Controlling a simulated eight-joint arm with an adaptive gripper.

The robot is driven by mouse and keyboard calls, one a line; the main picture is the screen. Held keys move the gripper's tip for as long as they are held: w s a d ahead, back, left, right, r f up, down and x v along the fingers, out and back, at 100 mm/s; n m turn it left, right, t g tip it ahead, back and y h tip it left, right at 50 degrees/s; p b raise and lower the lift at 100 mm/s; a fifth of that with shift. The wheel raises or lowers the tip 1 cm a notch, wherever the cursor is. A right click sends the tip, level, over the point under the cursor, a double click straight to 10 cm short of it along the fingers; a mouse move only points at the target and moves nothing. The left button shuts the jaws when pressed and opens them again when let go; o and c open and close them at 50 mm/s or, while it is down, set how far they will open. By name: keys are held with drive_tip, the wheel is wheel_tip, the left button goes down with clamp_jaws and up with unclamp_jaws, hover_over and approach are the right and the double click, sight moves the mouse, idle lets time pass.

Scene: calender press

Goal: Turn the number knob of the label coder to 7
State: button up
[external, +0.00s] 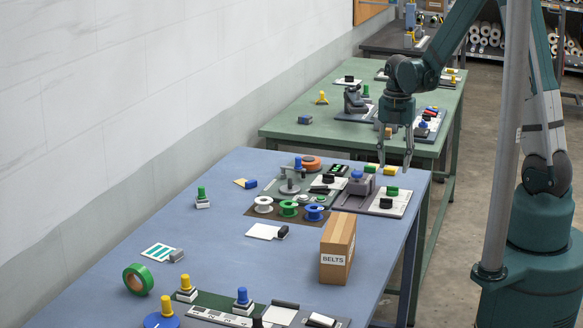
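Which of these is the label coder I cannot tell for sure. No number or knob marking is readable at this size. The gripper appears apart from the panel and its knobs.
White, green and blue spools (288,209) stand left of the devices. A BELTS carton (338,249) stands nearer the camera on the blue table (235,240). A green table (290,130) with more devices lies behind. A grey post (506,140) rises at the right.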

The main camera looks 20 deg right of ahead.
sight(393, 190)
drive_tip(key=shift+f, duration=3.85)
drive_tip(key=shift+c, duration=0.2)
drive_tip(key=c, duration=0.8)
